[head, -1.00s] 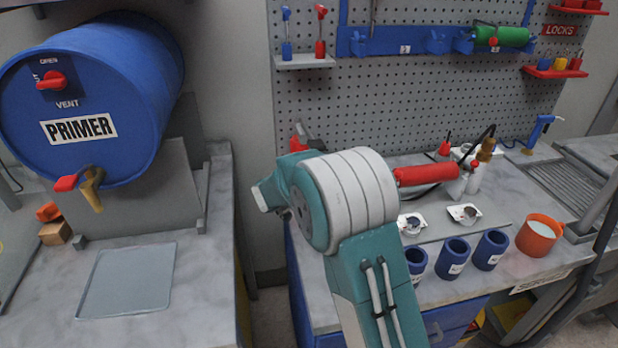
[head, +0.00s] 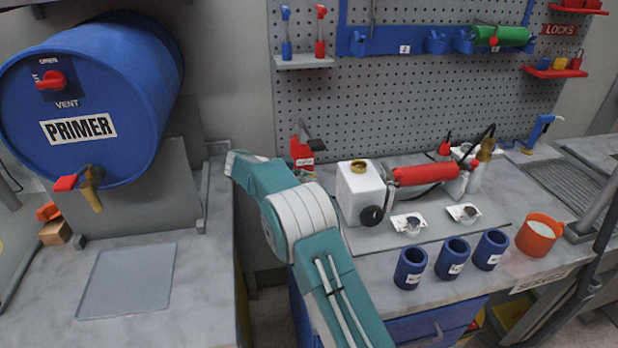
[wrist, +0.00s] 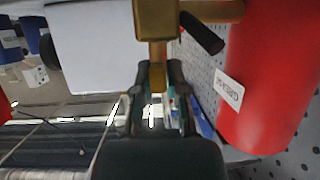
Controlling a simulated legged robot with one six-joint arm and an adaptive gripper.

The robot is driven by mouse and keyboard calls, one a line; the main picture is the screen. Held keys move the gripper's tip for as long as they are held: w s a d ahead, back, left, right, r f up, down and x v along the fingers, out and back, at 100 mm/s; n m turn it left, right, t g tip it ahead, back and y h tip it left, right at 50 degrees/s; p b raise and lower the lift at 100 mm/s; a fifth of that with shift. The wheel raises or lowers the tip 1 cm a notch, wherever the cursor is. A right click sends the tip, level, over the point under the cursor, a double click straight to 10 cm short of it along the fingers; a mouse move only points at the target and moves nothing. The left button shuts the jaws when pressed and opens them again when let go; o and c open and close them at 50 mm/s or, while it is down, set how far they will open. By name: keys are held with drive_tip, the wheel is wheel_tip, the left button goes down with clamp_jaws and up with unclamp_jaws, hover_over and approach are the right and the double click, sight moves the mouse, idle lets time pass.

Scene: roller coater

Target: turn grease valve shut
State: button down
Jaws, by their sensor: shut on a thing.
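In the wrist view, my gripper (wrist: 158,78) has its two fingertips closed around the lower end of a brass fitting (wrist: 156,22), apparently part of the valve. A brass pipe (wrist: 215,11) with a black lever (wrist: 202,33) runs right from it toward a large red cylinder (wrist: 265,80). In the head view, a red labelled body (head: 302,152) stands behind my arm, likely the same cylinder. My gripper and the brass fitting are hidden there.
A white container (head: 360,190) with a brass cap stands right of my arm, and also shows in the wrist view (wrist: 90,45). Several blue cups (head: 411,268) and an orange cup (head: 539,236) line the bench front. The pegboard (head: 400,110) rises behind. The blue primer drum (head: 150,90) is left.

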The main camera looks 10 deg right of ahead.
drive_tip(key=shift+w+a+r+m+g, duration=0.1)
drive_tip(key=shift+m+g, duration=0.4)
drive_tip(key=c, duration=0.7)
unclamp_jaws()
drive_tip(key=shift+a, duration=0.15)
drive_tip(key=v, duration=0.7)
drive_tip(key=shift+w+a, duration=0.1)
drive_tip(key=shift+a, duration=0.15)
